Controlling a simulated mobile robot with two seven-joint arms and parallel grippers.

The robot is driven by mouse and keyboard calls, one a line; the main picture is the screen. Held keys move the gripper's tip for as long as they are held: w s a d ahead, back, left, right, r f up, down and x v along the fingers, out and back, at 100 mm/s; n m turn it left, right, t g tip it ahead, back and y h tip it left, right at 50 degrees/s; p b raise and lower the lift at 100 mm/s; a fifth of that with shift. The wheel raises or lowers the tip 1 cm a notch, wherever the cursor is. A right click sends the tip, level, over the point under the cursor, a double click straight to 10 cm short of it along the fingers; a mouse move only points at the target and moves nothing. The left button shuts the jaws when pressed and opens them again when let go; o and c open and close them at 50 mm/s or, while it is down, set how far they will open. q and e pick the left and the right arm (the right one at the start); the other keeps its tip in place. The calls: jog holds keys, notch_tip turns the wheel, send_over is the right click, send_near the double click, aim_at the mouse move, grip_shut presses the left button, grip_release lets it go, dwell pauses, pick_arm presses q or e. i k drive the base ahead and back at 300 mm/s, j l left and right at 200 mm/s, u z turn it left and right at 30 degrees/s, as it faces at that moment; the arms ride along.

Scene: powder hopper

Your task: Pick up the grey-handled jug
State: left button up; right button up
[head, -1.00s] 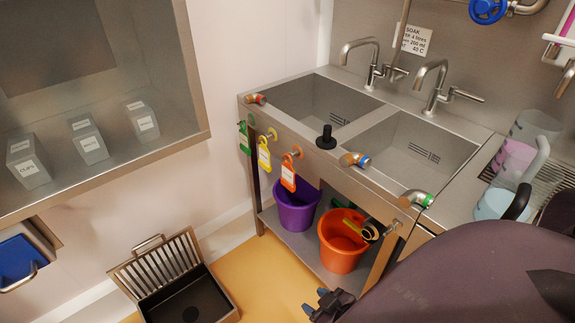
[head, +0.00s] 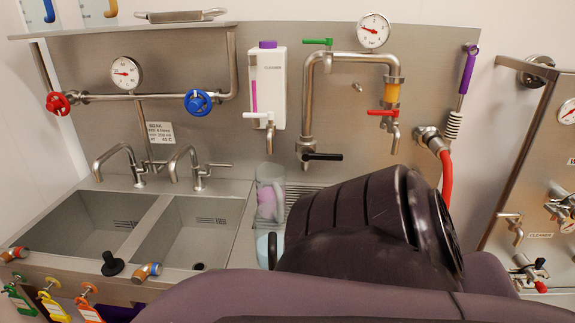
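A clear jug with a grey handle (head: 270,178) stands upright at the right end of the sink unit, by the ribbed drainboard, below the cleaner dispenser. Something pink (head: 266,197) shows at it; I cannot tell whether it is inside or behind. A pale blue jug (head: 262,250) with a black handle stands nearer to me, partly hidden by my dark arm. My arm parts fill the lower middle and right of the head view. Neither gripper shows, and no gripper is seen touching the grey-handled jug.
Two sink basins (head: 190,232) lie left of the jugs. The white cleaner dispenser (head: 267,90) hangs above them. A pipe tap with a black lever (head: 322,156) stands to their right. A red hose (head: 446,178) and a valve panel (head: 540,190) are farther right.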

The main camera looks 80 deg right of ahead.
aim_at(274, 198)
jog(key=l+z, duration=0.2)
jog(key=z, duration=1.2)
jog(key=k+l, duration=0.05)
